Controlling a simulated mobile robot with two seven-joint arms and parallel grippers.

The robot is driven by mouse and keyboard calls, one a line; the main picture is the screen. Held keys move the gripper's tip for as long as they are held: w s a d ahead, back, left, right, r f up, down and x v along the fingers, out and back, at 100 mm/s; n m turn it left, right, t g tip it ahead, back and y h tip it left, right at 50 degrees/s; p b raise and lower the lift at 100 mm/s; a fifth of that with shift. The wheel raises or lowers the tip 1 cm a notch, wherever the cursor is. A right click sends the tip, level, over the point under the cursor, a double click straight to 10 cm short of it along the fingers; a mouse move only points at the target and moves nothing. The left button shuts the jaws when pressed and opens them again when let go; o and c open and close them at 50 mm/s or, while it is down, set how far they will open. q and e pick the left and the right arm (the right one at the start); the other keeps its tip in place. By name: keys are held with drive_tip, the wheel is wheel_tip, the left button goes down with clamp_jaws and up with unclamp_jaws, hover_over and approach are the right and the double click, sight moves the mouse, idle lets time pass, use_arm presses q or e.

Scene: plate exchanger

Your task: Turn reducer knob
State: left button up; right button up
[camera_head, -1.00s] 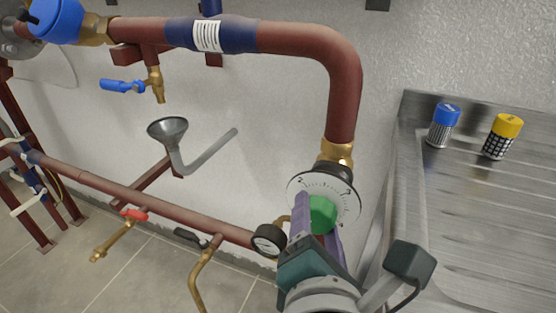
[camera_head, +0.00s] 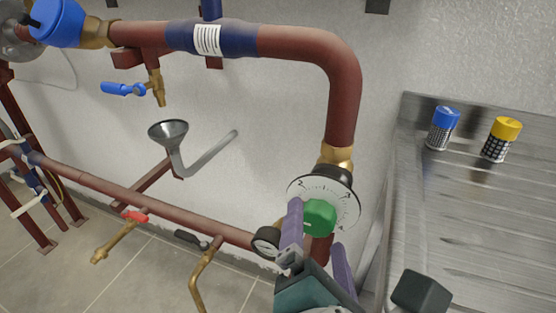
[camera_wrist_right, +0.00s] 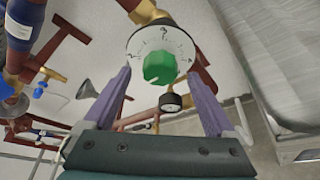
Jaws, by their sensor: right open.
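The green reducer knob (camera_head: 319,217) sits at the middle of a round white dial (camera_head: 343,193) with scale marks, below the bend of the dark red pipe. It also shows in the right wrist view (camera_wrist_right: 160,67), with the dial (camera_wrist_right: 176,42) around it. My right gripper (camera_head: 318,234) is open just in front of the knob. In the right wrist view its purple fingers (camera_wrist_right: 163,92) stand wide apart on either side, with the knob beyond and between their tips. Nothing is held. My left gripper is not in view.
A pressure gauge (camera_head: 267,241) sits close beside my left-hand finger. A dark red pipe (camera_head: 341,90) rises above the dial. A metal counter (camera_head: 480,210) at the right carries a blue-capped jar (camera_head: 443,128) and a yellow-capped jar (camera_head: 501,139). A funnel (camera_head: 168,132) hangs at the left.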

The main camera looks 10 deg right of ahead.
drive_tip(key=v, duration=0.7)
drive_tip(key=shift+s+p, duration=0.2)
drive_tip(key=shift+p, duration=0.1)
